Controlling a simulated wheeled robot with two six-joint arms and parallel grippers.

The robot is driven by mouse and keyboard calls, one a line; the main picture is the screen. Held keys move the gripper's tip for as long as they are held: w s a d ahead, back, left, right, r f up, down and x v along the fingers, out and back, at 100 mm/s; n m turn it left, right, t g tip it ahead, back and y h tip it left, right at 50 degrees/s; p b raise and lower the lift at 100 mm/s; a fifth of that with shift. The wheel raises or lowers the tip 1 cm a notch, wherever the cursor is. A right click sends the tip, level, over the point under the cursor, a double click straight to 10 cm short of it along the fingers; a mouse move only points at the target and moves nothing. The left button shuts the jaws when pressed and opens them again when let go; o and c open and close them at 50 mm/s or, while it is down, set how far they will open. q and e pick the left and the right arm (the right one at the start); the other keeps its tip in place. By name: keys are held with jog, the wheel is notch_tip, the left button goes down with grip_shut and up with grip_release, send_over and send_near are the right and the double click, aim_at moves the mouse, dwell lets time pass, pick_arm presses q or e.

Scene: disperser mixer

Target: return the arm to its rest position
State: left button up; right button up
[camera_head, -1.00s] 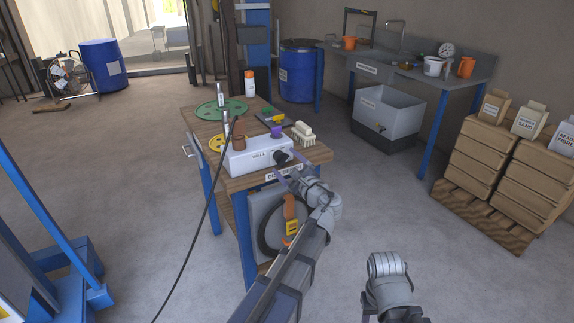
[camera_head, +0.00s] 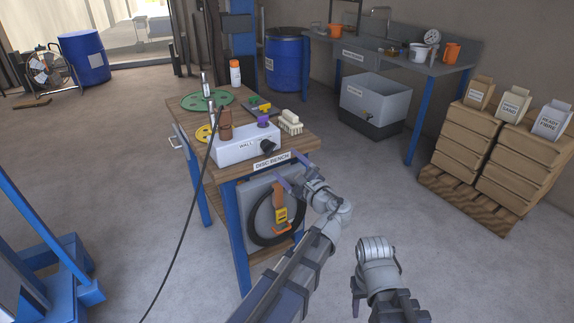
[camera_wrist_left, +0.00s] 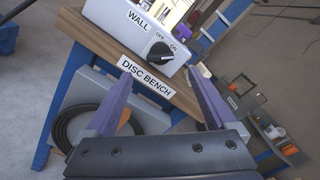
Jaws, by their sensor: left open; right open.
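My left gripper (camera_head: 297,172) is open and empty in front of the disc bench (camera_head: 205,193), just off its front edge and below the knob. Its two purple fingers (camera_wrist_left: 112,100) also show apart in the left wrist view, with nothing between them. The white WALL box (camera_head: 235,147) stands on the bench top.
Green disc (camera_head: 207,101), brush (camera_head: 290,122) and bottles stand on the bench. A coiled black hose (camera_head: 257,233) and an orange-handled tool (camera_head: 279,206) hang at the bench front. Bagged pallet (camera_head: 466,200) stands right. Floor between bench and pallet is clear.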

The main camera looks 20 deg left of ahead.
pick_arm(q)
jog(key=s+d+n+g+h+p, duration=0.6)
jog(key=s+d+p, duration=0.2)
jog(key=s+p, duration=0.2)
jog(key=s+d+n+g+h+p, duration=0.6)
jog(key=s+p, duration=0.5)
jog(key=s, duration=0.3)
jog(key=shift+d+f+n, duration=0.4)
jog(key=shift+d+n, duration=0.3)
jog(key=shift+d, duration=0.3)
jog(key=shift+w, duration=0.1)
